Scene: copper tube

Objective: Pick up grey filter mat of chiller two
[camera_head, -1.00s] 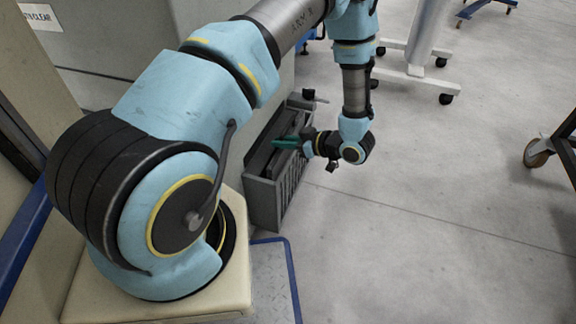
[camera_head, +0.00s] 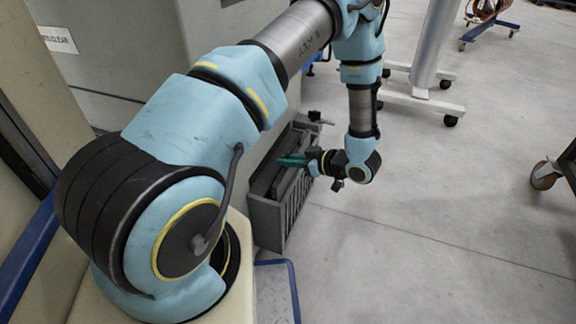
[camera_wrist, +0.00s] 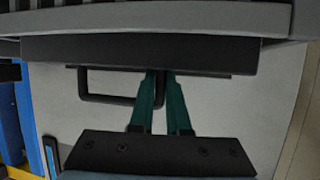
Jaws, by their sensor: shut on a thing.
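My gripper (camera_head: 282,161) has green fingers and reaches from the right over the open side of a grey cabinet, the chiller (camera_head: 267,224). In the wrist view the fingers (camera_wrist: 162,78) come together and are shut on the right end of a black loop handle (camera_wrist: 105,100). A dark grey slab (camera_wrist: 140,50), probably the filter mat, lies just beyond the fingertips. Dark slabs also show inside the cabinet in the head view (camera_head: 268,178). The fingertips hide part of the handle, and I cannot tell how it joins the slab.
A light grey bar (camera_wrist: 155,20) runs beyond the slab. A large grey housing (camera_head: 125,60) stands behind the cabinet on the left. A wheeled stand (camera_head: 420,95) is at the back, and a caster (camera_head: 545,178) is at the right. The floor between is clear.

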